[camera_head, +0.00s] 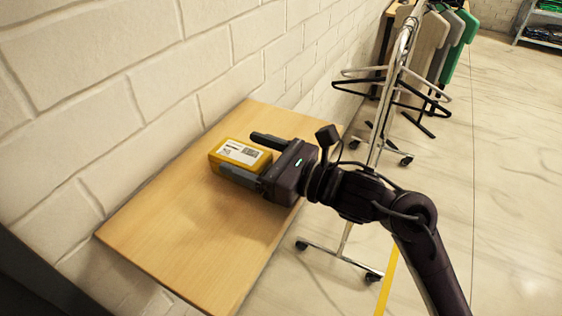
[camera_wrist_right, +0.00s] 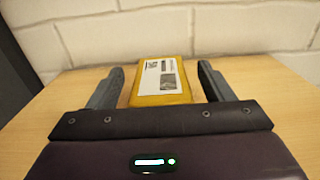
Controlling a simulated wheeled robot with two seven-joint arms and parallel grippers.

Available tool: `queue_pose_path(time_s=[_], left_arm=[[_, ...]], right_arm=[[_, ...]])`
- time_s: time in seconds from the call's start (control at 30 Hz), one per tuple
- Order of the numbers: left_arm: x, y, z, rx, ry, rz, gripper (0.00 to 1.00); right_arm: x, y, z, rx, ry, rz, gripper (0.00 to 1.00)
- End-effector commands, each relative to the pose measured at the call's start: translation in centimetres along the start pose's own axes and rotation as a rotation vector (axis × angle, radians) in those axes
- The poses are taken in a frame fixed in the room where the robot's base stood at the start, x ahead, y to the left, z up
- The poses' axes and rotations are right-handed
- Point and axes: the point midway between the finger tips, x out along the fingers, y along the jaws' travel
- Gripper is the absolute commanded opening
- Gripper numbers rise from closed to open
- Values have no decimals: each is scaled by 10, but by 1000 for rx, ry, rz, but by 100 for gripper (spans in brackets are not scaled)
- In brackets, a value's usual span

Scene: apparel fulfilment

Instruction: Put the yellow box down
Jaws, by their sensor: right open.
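The yellow box (camera_head: 238,155) lies flat on the wooden table (camera_head: 190,235), near the wall, with a white label on its top. My right gripper (camera_head: 248,155) comes in from the right with its fingers at either side of the box. In the right wrist view the yellow box (camera_wrist_right: 162,80) lies between the two fingers of the open right gripper (camera_wrist_right: 160,88), with a gap showing at each side. My left gripper does not show.
A white brick wall (camera_head: 110,85) runs along the back of the table. A wheeled garment rack (camera_head: 385,110) with hangers and garments stands to the right. The table's front part is bare. A yellow floor line (camera_head: 386,283) runs beside the rack.

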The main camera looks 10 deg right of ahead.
Motion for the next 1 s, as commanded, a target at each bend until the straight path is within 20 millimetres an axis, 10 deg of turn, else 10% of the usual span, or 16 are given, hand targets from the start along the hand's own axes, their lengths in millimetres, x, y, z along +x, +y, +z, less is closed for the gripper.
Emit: queue_pose_path(time_s=[0.5,1.0], left_arm=[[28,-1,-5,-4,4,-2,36],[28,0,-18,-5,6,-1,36]], right_arm=[[-101,0,-4,-2,3,-2,74],[-117,0,-1,-3,1,1,74]])
